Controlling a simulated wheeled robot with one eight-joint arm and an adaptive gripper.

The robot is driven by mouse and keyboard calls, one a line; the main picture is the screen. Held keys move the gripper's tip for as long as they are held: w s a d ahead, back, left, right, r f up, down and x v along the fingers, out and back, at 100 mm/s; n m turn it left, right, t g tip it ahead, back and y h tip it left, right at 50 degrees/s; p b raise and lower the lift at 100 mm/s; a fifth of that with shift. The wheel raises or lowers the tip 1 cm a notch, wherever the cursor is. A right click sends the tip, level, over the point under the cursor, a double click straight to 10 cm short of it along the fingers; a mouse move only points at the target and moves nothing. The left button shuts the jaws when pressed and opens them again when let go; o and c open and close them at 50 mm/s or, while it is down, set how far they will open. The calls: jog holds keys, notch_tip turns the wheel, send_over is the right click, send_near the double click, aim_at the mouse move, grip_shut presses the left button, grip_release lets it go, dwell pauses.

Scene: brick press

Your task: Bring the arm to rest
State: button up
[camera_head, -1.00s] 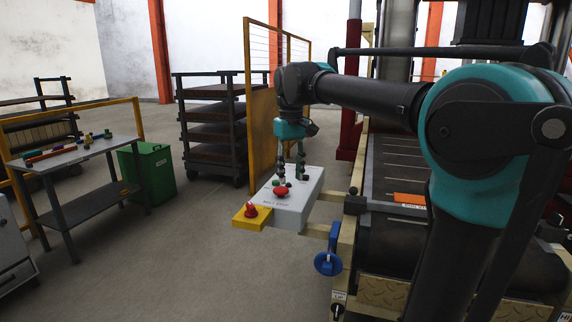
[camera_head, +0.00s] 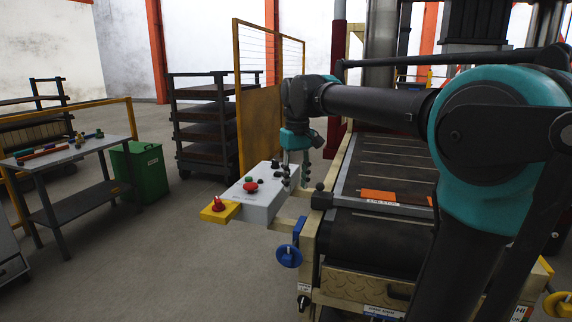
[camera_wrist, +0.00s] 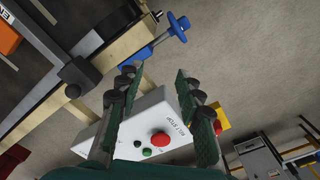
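My arm reaches from the right across the head view, and my gripper (camera_head: 298,178) hangs down from its teal wrist near the right end of a grey control box (camera_head: 268,205). In the wrist view, my gripper (camera_wrist: 158,78) has its two green-padded fingers spread apart, with nothing between the tips. The control box (camera_wrist: 150,112) lies behind the fingers. Its red button (camera_wrist: 160,139) shows between them, with a small green button (camera_wrist: 147,152) beside it. I cannot tell whether a finger touches the box.
The press's belt table (camera_head: 388,165) and frame stand right of the box, under my arm. A blue handwheel (camera_head: 289,256) juts from the frame. A yellow-framed fence (camera_head: 238,100) stands behind the box. A table (camera_head: 60,160) and green bin (camera_head: 140,172) are left; floor between is clear.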

jog(key=s+d+f+m+t, duration=0.1)
jog(key=s+d+f, duration=0.4)
jog(key=f, duration=0.5)
jog(key=s+d+f+m+t, duration=0.1)
jog(key=s+d+f+m, duration=0.1)
jog(key=s+d+f, duration=0.3)
jog(key=s+d+f+m+t, duration=0.1)
jog(key=s+d+f, duration=0.5)
jog(key=f, duration=0.8)
jog(key=shift+s+f+m+t, duration=0.35)
jog(key=shift+m+t, duration=0.05)
jog(key=shift+m, duration=0.2)
jog(key=shift+d, duration=0.15)
